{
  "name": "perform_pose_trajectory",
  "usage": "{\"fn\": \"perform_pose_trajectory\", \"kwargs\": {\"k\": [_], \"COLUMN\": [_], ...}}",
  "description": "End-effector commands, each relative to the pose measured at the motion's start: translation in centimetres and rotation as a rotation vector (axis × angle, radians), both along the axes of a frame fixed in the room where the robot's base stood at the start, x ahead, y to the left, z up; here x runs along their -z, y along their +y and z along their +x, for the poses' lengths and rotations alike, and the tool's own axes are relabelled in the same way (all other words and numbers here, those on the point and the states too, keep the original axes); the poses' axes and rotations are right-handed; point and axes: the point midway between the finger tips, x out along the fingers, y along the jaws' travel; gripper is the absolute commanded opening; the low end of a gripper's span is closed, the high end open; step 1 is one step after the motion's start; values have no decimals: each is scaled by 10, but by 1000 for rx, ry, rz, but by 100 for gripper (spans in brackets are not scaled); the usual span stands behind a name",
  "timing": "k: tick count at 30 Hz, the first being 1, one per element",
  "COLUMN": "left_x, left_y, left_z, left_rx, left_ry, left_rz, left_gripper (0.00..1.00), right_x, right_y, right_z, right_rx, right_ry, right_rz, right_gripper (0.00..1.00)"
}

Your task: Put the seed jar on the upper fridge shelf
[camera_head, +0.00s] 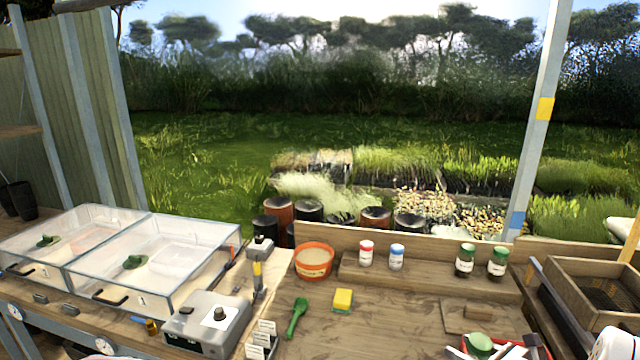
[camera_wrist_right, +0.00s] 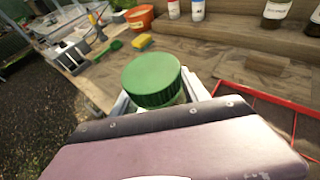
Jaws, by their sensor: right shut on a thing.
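A jar with a ribbed green lid (camera_wrist_right: 152,80) sits between the fingers of my right gripper (camera_wrist_right: 160,100) in the right wrist view. The gripper is shut on it, and the jar's body is mostly hidden below the lid. In the head view the same green lid (camera_head: 480,341) shows at the bottom edge, right of centre, with my right gripper (camera_head: 492,349) around it. No fridge or fridge shelf shows in either view. My left gripper is not in view.
Two dark jars with green lids (camera_head: 465,260) (camera_head: 497,263) and two white bottles (camera_head: 366,254) (camera_head: 397,257) stand on the raised ledge. An orange pot (camera_head: 314,261), yellow sponge (camera_head: 343,300) and green scoop (camera_head: 296,318) are on the bench. Clear boxes (camera_head: 175,235) stand left. A red-rimmed tray (camera_wrist_right: 262,100) lies beside the gripper.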

Motion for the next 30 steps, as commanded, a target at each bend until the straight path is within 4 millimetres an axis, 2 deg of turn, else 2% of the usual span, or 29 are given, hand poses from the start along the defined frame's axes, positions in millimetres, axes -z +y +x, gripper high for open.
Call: {"fn": "perform_pose_trajectory", "kwargs": {"k": [5, 12, 16, 18, 21, 30], "left_x": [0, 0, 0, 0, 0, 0], "left_y": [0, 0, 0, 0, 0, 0], "left_z": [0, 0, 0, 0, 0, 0], "left_rx": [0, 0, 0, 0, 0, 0], "left_ry": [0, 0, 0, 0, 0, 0], "left_rz": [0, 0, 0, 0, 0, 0], "left_gripper": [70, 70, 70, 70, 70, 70], "right_x": [21, 59, 76, 82, 85, 85], "right_y": [41, 113, 148, 158, 164, 164], "right_z": [-29, -81, -105, -112, -117, -116], "right_rx": [-108, -307, -403, -433, -450, -450], "right_ry": [3, 5, 1, 1, -1, -2], "right_rz": [5, 9, 7, 5, 1, -1], "right_gripper": [0, 0, 0, 0, 0, 0]}}
